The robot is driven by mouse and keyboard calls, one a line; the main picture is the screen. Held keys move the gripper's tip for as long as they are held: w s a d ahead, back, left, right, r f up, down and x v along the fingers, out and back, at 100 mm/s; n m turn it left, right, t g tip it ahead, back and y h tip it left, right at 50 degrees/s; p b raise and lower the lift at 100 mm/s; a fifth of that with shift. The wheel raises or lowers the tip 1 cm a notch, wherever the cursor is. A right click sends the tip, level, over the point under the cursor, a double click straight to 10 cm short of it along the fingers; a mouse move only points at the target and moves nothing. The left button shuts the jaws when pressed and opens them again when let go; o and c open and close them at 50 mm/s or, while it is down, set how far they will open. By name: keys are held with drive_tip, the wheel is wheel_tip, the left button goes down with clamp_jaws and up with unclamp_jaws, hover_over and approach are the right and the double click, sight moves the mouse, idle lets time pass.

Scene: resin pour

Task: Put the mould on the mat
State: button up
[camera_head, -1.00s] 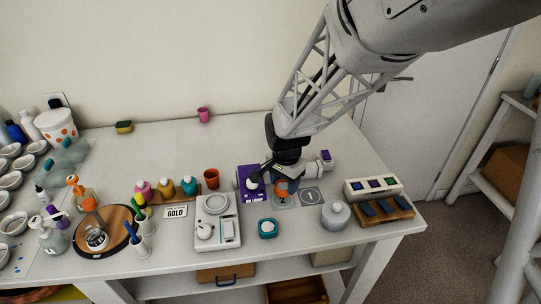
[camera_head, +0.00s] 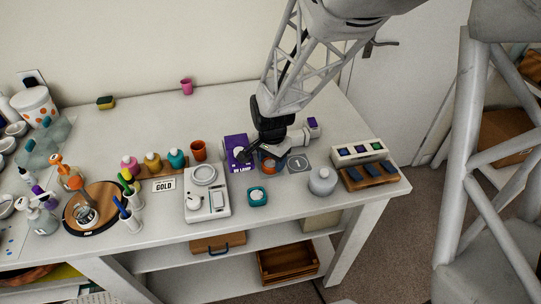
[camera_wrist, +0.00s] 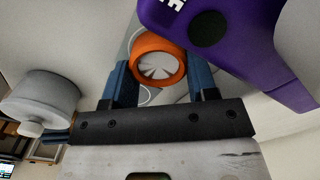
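The mould (camera_head: 268,168) is a small round orange cup with a pale ribbed inside. It also shows in the wrist view (camera_wrist: 158,62). My gripper (camera_head: 270,158) points down at it beside the purple UV lamp box. In the wrist view the blue fingers of my gripper (camera_wrist: 160,78) stand against both sides of the mould. The grey mat (camera_head: 299,162), with a printed circle and number, lies flat at the right of the mould. Grey surface with a pale printed arc shows under the mould. I cannot tell whether the mould touches it.
The purple UV lamp box (camera_head: 238,152) stands close on the left of my gripper. A white round jar (camera_head: 322,181) and a wooden tray with blue blocks (camera_head: 375,176) are at the right. A white scale (camera_head: 207,192) and a teal square piece (camera_head: 257,196) are in front.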

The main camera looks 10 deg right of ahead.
sight(272, 166)
drive_tip(key=o, duration=0.4)
drive_tip(key=shift+r, duration=0.1)
wheel_tip(272, 166, up, 12)
drive_tip(key=shift+r, duration=0.1)
idle(0.6)
drive_tip(key=shift+s, duration=0.1)
idle(0.5)
drive_tip(key=s+d+r+n+t, duration=0.1)
drive_tip(key=s+r+n, duration=0.2)
drive_tip(key=s, duration=0.4)
drive_tip(key=s+d+r+n, duration=0.2)
drive_tip(key=s+r+n, duration=0.1)
drive_tip(key=s, duration=0.4)
drive_tip(key=s+d+r+n+t, duration=0.1)
drive_tip(key=s+r+n, duration=0.2)
drive_tip(key=s, duration=0.4)
drive_tip(key=shift+s+d+r+n+t, duration=0.15)
drive_tip(key=shift+s+n+t, duration=0.15)
drive_tip(key=shift+n, duration=0.1)
